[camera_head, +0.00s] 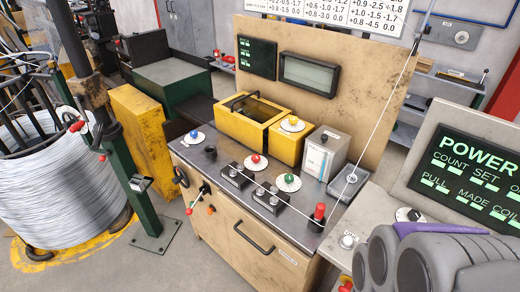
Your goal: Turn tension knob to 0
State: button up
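The workbench (222,170) carries several round knobs on white dial plates. A blue knob (194,134) is at the left, a red knob (256,158) in the middle, a green knob (289,177) right of it, and a yellow knob (293,120) on a yellow box. A dial with a dark pointer (411,214) is on the console at the right. Their labels and scale marks are too small to read, so I cannot tell which is the tension knob or its setting. No gripper fingers show in this view.
Wire runs across low black blocks (272,199) on the bench. A red-topped post (318,214) stands at its front right corner. A large wire coil (58,190) and a green post (138,183) stand at the left. The POWER screen (470,172) is at the right.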

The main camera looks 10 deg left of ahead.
aim_at(256, 158)
jog(key=i+j+u, duration=0.25)
jog(key=i+j, duration=0.15)
jog(key=j, duration=0.2)
jog(key=i+j+u, duration=0.3)
jog(key=i+j, duration=0.15)
